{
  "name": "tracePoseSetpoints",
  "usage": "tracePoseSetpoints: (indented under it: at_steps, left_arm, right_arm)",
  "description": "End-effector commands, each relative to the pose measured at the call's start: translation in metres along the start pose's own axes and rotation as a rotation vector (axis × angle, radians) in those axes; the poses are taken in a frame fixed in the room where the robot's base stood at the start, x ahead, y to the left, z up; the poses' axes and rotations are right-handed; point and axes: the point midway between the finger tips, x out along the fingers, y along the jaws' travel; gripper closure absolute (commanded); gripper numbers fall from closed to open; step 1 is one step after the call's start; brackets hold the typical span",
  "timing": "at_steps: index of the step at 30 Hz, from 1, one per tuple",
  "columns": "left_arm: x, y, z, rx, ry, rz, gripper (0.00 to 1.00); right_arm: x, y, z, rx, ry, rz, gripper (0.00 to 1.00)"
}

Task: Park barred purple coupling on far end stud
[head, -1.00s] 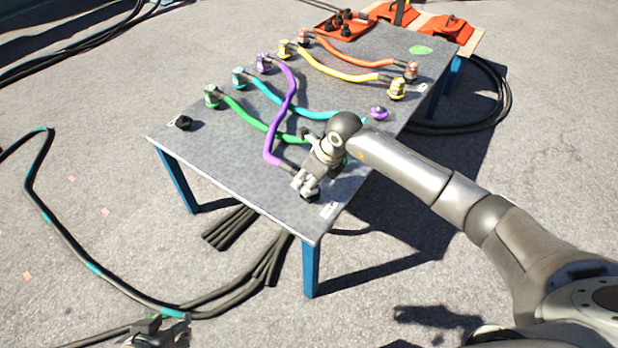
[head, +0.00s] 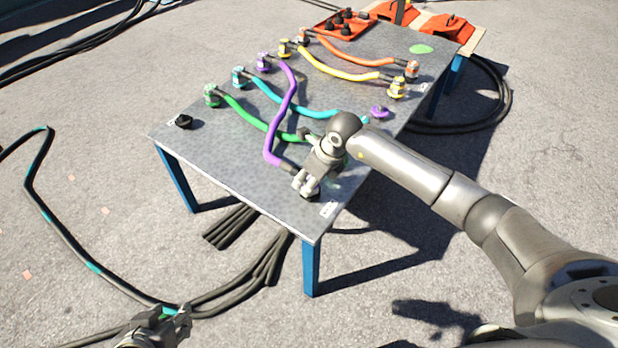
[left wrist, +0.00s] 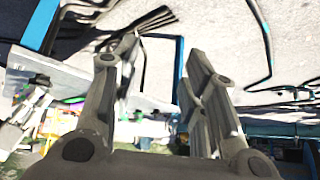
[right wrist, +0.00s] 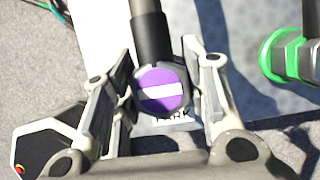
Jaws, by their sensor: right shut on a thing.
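My right gripper (head: 306,188) is shut on the purple coupling at the end of the purple hose (head: 288,95), at the table's near right corner. In the right wrist view the coupling's purple face with a white bar (right wrist: 162,90) sits between the fingers, beside a partly covered PARK label (right wrist: 172,117). Any stud under it is hidden, so I cannot tell whether it is seated. A dark stud (head: 183,122) stands at the table's left corner. A purple port (head: 379,111) is empty near the right edge. My left gripper (head: 172,322) is open and empty, off the table.
A green coupling (right wrist: 285,55) is close to my right gripper. Yellow (head: 335,68) and orange (head: 345,54) hoses lie further back, near a red tray (head: 325,28) of dark caps.

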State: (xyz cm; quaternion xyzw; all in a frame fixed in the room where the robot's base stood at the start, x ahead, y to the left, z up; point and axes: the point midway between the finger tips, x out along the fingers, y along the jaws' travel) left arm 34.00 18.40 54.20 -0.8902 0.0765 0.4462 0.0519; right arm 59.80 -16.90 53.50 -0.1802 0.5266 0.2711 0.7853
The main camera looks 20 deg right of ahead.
Motion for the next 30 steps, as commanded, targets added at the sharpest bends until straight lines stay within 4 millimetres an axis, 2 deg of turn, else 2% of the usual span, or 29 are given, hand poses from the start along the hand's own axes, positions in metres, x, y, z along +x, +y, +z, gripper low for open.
tracePoseSetpoints:
  at_steps: [22,23,28,30]
  left_arm:
    - [0.003,0.001,-0.014,0.001,0.066,0.003,0.6]
    - [0.003,0.002,-0.015,0.002,0.069,0.003,0.6]
    - [0.003,0.002,-0.015,0.002,0.069,0.003,0.6]
    - [0.003,0.002,-0.015,0.002,0.068,0.003,0.6]
  right_arm:
    - [0.003,0.0,-0.001,0.0,-0.002,-0.001,0.88]
    - [0.003,0.0,-0.001,0.0,-0.002,-0.001,0.58]
    - [0.003,0.0,-0.001,0.0,-0.002,-0.001,0.36]
    - [0.003,0.0,-0.001,0.0,-0.001,0.0,0.34]
